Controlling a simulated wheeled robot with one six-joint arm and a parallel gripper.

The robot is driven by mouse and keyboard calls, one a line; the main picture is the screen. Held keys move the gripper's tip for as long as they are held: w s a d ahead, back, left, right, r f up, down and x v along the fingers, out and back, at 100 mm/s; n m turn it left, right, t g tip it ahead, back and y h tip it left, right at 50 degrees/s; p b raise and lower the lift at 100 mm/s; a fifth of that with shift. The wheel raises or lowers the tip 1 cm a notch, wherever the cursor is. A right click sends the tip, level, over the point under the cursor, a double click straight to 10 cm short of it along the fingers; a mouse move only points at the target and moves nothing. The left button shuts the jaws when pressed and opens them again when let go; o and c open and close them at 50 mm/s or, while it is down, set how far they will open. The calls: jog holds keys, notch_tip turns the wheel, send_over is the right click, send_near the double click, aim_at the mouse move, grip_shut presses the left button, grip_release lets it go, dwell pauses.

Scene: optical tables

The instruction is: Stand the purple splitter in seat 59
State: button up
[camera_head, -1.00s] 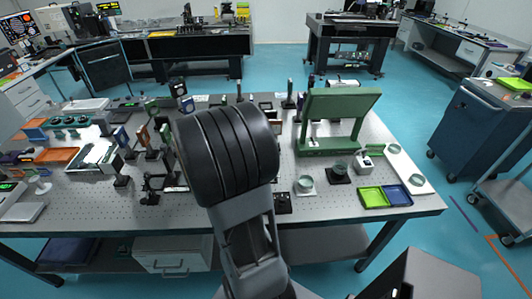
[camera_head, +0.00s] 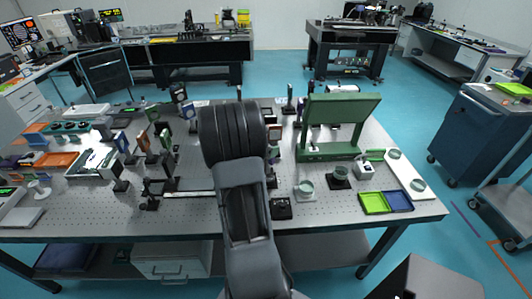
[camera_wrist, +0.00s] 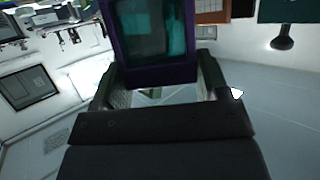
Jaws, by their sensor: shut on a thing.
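The purple splitter (camera_wrist: 158,76) is a purple-framed square plate with a dark teal face, large at the top of the wrist view. My gripper (camera_wrist: 160,86) is shut on it, with a finger at each side of the frame's lower edge as pictured. In the head view my dark arm link covers the gripper and the splitter. The optical table (camera_head: 330,222) lies beneath my arm. I cannot make out seat 59 or any seat number in either view.
A tilted green panel on a stand (camera_head: 340,108) rises right of my arm. A lime tray (camera_head: 374,203) and a blue tray (camera_head: 398,200) sit at the table's front right. Several upright optics mounts crowd the left. The front strip of the table is mostly bare.

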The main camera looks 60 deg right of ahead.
aim_at(268, 166)
jog(key=shift+f, duration=1.15)
jog(key=shift+f, duration=0.2)
jog(key=o, duration=1.6)
jog(key=shift+r, duration=0.1)
